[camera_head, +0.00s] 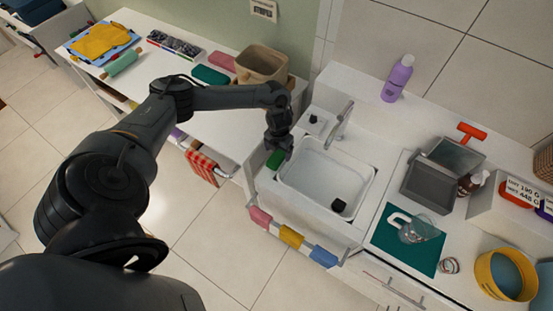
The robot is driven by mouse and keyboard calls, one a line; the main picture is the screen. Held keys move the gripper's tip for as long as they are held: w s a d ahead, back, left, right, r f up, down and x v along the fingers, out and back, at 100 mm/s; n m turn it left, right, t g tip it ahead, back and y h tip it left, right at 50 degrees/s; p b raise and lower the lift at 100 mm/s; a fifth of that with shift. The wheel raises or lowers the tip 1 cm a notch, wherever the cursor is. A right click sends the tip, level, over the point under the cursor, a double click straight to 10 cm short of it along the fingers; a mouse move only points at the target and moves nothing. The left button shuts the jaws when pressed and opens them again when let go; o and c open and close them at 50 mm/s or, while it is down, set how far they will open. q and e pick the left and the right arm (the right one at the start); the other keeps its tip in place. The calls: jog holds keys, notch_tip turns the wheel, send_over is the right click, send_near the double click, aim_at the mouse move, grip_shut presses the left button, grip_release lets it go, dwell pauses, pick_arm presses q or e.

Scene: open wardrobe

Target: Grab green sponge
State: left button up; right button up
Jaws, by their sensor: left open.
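A small green sponge (273,160) lies on the white counter at the left edge of the sink (325,178). My left arm reaches in from the lower left. My left gripper (281,149) points down just above and beside the sponge, at the sink's upper left corner. It is open, and part of the sponge is hidden behind it. I cannot tell whether the fingers touch the sponge. My right gripper is not in view.
A faucet (342,125) stands behind the sink. A purple bottle (397,79) is on the ledge. Pink, yellow and blue cloths hang at the front rail. A glass jug (418,231) stands on a teal mat (426,257) to the right. A brown bin (262,64) is at the upper left.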

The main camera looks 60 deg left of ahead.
aim_at(276, 157)
pick_arm(q)
jog(key=shift+s+a+f+p, duration=0.1)
jog(key=shift+s+f+p, duration=0.1)
jog(key=shift+f, duration=1.15)
jog(key=shift+s+a+f+p, duration=0.1)
jog(key=shift+s+f, duration=0.1)
jog(key=shift+f, duration=1.1)
jog(key=c, duration=1)
jog(key=shift+c, duration=0.2)
jog(key=shift+r, duration=0.15)
